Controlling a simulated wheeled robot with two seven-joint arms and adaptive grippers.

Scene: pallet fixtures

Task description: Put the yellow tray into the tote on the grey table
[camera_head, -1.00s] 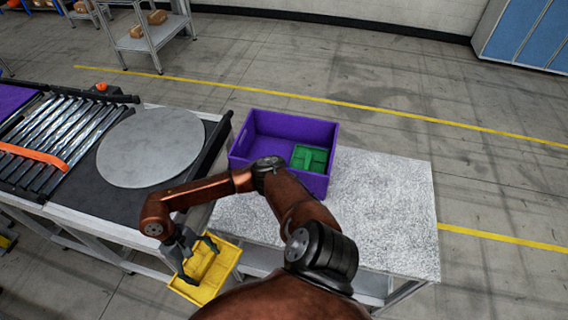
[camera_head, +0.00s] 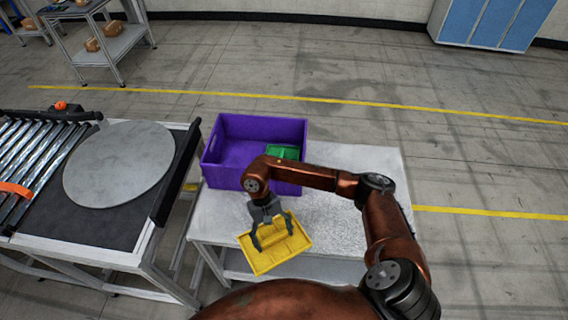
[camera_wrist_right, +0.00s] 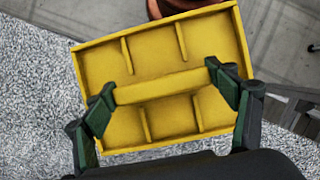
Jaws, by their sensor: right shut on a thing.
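The yellow tray (camera_head: 290,246) is held by my right gripper (camera_head: 269,236), over the front edge of the grey table. In the right wrist view the yellow tray (camera_wrist_right: 165,52) has several compartments, and the fingers of my right gripper (camera_wrist_right: 162,90) are shut on its middle bar. The purple tote (camera_head: 225,172) stands on the back left of the grey table (camera_head: 340,232), behind the gripper. A green tray (camera_head: 284,152) is inside the tote at its right side. My right arm hides part of the tote's front. My left gripper is not in view.
A roller conveyor (camera_head: 40,160) and a round grey plate (camera_head: 118,165) on a dark-topped bench are at the left, with a gap before the grey table. The table's right part is clear. Shelves with boxes (camera_head: 105,40) stand far back.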

